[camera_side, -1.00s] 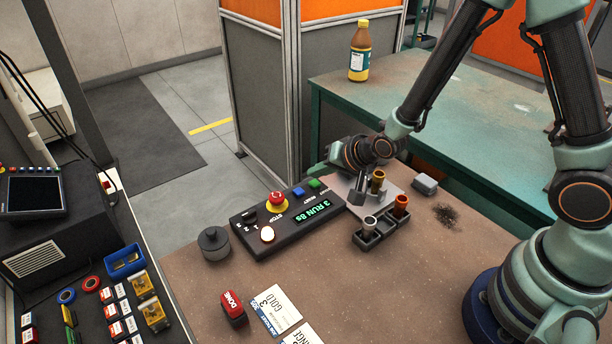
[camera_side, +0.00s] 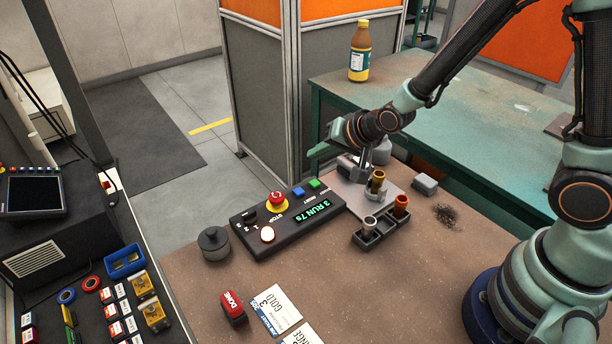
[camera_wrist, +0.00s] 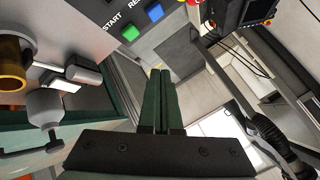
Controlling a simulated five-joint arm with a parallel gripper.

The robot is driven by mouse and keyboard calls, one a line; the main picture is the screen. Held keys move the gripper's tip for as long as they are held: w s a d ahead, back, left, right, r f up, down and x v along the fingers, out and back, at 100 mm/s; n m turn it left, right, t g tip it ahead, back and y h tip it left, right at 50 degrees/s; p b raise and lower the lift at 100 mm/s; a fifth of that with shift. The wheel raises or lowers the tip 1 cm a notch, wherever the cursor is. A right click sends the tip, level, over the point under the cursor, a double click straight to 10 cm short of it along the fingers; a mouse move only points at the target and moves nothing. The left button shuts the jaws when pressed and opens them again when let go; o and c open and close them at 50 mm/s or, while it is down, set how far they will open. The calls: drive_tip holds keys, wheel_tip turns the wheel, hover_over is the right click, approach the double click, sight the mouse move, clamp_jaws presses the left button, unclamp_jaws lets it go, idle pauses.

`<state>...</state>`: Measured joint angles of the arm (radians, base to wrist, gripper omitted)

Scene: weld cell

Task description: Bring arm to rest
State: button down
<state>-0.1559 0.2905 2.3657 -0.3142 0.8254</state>
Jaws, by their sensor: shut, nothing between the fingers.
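My gripper (camera_side: 318,151) is in the air above the far edge of the brown work table (camera_side: 205,290), past the grey plate (camera_side: 398,188), with its fingers pointing left. In the wrist view, the two dark green fingers (camera_wrist: 161,98) lie side by side, shut and empty. A gold nozzle (camera_side: 377,183) stands on the grey plate, apart from my gripper; it also shows at the left of the wrist view (camera_wrist: 12,82). A copper nozzle (camera_side: 401,205) and a silver one (camera_side: 370,224) stand in a dark tray (camera_side: 381,235).
A black control box (camera_side: 290,224) reads "3 RUN 7s" and carries a red stop button (camera_side: 277,199). A red DONE block (camera_side: 233,307), a dark round knob-topped weight (camera_side: 214,243) and printed cards (camera_side: 275,309) lie nearer. A bottle (camera_side: 360,52) stands on the green bench (camera_side: 470,100).

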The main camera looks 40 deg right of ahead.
idle(0.6)
drive_tip(key=s+d+r+n+g, duration=0.1)
drive_tip(key=s+d+r+n, duration=0.1)
drive_tip(key=s+r, duration=0.3)
drive_tip(key=s+d+r+n+g+h, duration=0.1)
drive_tip(key=s+d+r+n, duration=0.1)
drive_tip(key=s+r, duration=0.3)
drive_tip(key=s+d+r+n+g, duration=0.1)
drive_tip(key=s+d+r+n, duration=0.2)
drive_tip(key=s+r, duration=0.2)
drive_tip(key=shift+s+n, duration=0.3)
drive_tip(key=shift+s, duration=0.3)
